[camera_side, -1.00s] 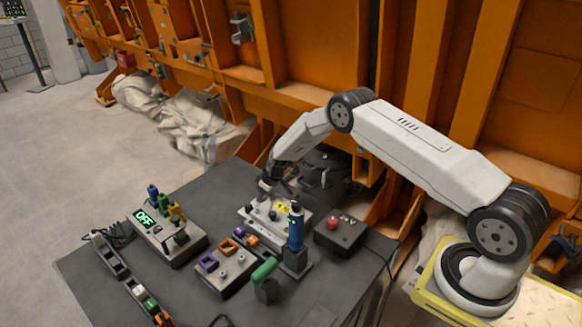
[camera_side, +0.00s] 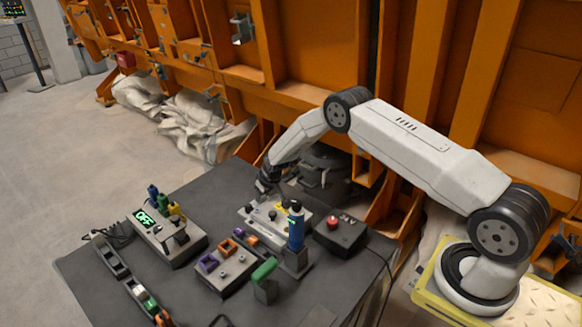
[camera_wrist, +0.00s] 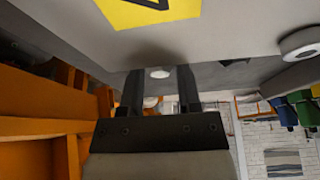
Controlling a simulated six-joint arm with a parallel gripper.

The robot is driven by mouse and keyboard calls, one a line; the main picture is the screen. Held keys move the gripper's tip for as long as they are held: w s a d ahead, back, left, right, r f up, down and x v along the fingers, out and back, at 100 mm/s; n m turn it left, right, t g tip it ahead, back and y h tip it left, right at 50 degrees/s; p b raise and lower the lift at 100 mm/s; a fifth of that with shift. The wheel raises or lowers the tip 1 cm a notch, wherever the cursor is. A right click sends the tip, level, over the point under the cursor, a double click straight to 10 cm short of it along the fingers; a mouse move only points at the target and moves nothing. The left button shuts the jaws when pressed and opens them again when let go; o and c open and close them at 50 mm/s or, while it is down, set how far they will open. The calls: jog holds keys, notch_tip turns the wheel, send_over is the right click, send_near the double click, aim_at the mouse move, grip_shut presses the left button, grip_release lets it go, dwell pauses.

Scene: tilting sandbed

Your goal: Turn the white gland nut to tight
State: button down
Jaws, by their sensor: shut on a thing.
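My gripper (camera_side: 266,192) is at the back left edge of a small light grey box (camera_side: 262,226) in the side view. In the wrist view its two dark fingers stand on either side of a small white round piece, the gland nut (camera_wrist: 160,73), against the grey box face. My gripper is shut on it. The nut's mark and how far it is turned cannot be made out. In the side view my gripper hides the nut. A yellow sign (camera_wrist: 148,11) is on the box face, and a second white disc (camera_wrist: 304,41) lies to the right.
A blue upright cylinder (camera_side: 296,229) stands close in front of the box. A red button box (camera_side: 333,224) is to its right. A unit reading OFF (camera_side: 145,219) is at left. Orange steel walls rise behind.

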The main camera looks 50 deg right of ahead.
jog(key=shift+s+f+m+h, duration=0.15)
jog(key=shift+m+h, duration=0.15)
jog(key=shift+m, duration=0.5)
jog(key=shift+c, duration=1.5)
grip_release()
jog(key=shift+r, duration=0.25)
jog(key=shift+r, duration=0.35)
jog(key=v, duration=0.6)
jog(key=shift+s+r, duration=0.3)
jog(key=shift+r, duration=0.05)
jog(key=shift+a, duration=0.1)
